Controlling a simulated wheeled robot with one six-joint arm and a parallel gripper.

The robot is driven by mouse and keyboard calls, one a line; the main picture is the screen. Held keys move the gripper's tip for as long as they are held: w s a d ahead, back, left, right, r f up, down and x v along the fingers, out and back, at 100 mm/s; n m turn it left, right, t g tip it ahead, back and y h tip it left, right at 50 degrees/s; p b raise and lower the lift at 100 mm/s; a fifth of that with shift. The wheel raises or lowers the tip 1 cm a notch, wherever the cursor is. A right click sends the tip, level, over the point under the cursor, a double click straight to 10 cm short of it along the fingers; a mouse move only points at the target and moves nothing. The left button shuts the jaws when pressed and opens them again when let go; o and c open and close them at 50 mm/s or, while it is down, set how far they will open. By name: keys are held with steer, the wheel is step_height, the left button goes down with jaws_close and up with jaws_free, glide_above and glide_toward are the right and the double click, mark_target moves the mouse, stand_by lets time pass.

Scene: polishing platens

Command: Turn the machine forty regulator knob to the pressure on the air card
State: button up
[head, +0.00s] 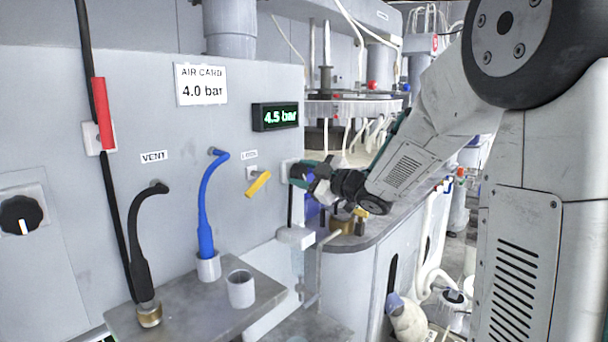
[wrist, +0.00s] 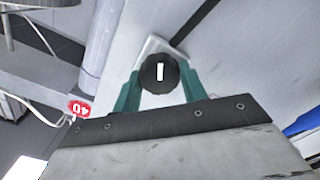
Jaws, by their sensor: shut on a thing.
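The air card (head: 201,85) on the grey wall reads 4.0 bar. The display (head: 275,116) beside it reads 4.5 bar in green. In the wrist view the black round regulator knob (wrist: 159,66), with a white pointer mark, sits on a pale square plate (wrist: 165,46). The mark stands nearly upright in that picture. My gripper (wrist: 160,86) has its green fingers shut on either side of the knob. A red tag (wrist: 80,108) reading 40 shows nearby. In the head view my gripper (head: 300,173) is at the wall, and it hides the knob.
Another black knob (head: 20,215) is at the far left. A yellow lever (head: 258,183) is just left of my gripper. A blue hose (head: 206,205), a black hose (head: 140,240) and a grey cup (head: 241,288) stand at the ledge (head: 190,318).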

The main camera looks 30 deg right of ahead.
steer(key=shift+n, duration=1.5)
steer(key=shift+f, duration=0.1)
steer(key=o, duration=1)
steer(key=shift+s, duration=0.1)
steer(key=v, duration=0.7)
steer(key=shift+s+d, duration=0.15)
steer(key=shift+s, duration=0.15)
